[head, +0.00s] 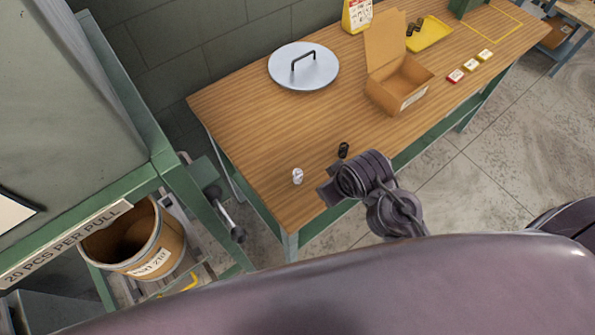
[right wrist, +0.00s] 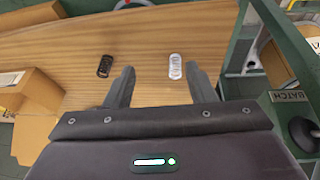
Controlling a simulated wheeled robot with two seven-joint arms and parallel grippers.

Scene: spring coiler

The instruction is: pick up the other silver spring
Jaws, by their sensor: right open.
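A silver spring (head: 297,176) stands on the wooden workbench (head: 250,120) near its left front corner. It also shows in the right wrist view (right wrist: 176,66), beyond the fingertips and nearer the right-hand finger. A black spring (head: 343,150) is on the bench to its right; in the right wrist view it is left of the fingers (right wrist: 104,66). My right gripper (right wrist: 160,72) is open and empty, with its fingers pointing toward the silver spring. In the head view my right arm is over the front edge of the bench, close to both springs. My left gripper is not in view.
A round grey lid (head: 304,66) with a handle lies at the back of the bench. An open cardboard box (head: 400,88) and a yellow tray (head: 430,34) with black pieces stand to the right. A green frame (head: 165,170) and a cardboard drum (head: 135,240) are at left.

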